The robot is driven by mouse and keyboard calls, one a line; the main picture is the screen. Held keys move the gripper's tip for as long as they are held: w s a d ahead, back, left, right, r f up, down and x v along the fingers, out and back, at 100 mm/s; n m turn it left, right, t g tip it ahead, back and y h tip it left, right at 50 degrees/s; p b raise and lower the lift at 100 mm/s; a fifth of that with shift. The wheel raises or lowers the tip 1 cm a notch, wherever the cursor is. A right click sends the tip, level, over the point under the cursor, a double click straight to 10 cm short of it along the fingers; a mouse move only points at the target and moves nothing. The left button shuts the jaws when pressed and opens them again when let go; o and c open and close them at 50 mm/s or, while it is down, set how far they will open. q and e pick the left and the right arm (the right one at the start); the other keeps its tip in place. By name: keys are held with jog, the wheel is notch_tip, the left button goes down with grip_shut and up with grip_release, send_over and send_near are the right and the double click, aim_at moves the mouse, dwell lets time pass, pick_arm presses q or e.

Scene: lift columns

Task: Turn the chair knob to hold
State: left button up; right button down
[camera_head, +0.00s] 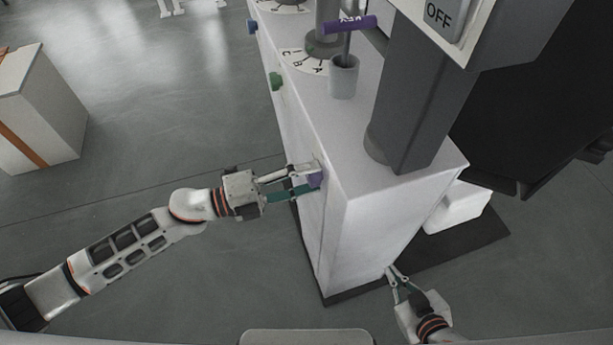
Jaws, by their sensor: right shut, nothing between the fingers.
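A purple knob (315,179) sits on the left side face of a white cabinet (384,206), near its top edge. My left gripper (312,178) reaches it from the left, with one finger above and one below; it appears shut on the knob. The fingertips partly hide the knob, so its turn position cannot be read. My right gripper (393,270) is shut and empty, low beside the cabinet's near bottom corner. No label saying chair or hold can be read.
A green knob (275,82) and a blue knob (252,27) sit further back on the same face. On top are a lettered dial (304,62), a grey cup (344,77), a purple-handled lever (345,25) and a dark column (407,105).

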dwell(0.3)
pick_arm(q)
jog(key=v, duration=1.2)
jog(key=s+a+f+n+t+y+p, duration=0.2)
jog(key=s+f+n+y, duration=0.4)
jog(key=n, duration=0.8)
jog(key=s+a+f+n+t+y+p, duration=0.3)
jog(key=s+a+f+n+y, duration=0.3)
jog(key=n, duration=0.8)
notch_tip(320, 180, down, 3)
jog(key=a+y+p, duration=0.1)
jog(key=y, duration=0.1)
jog(key=shift+y, duration=0.3)
pick_arm(e)
jog(key=shift+m, duration=0.3)
jog(key=r, duration=0.1)
jog(key=a+r, duration=0.1)
jog(key=r, duration=0.2)
jog(key=shift+s+a+r, duration=0.25)
jog(key=shift+a+r, duration=0.05)
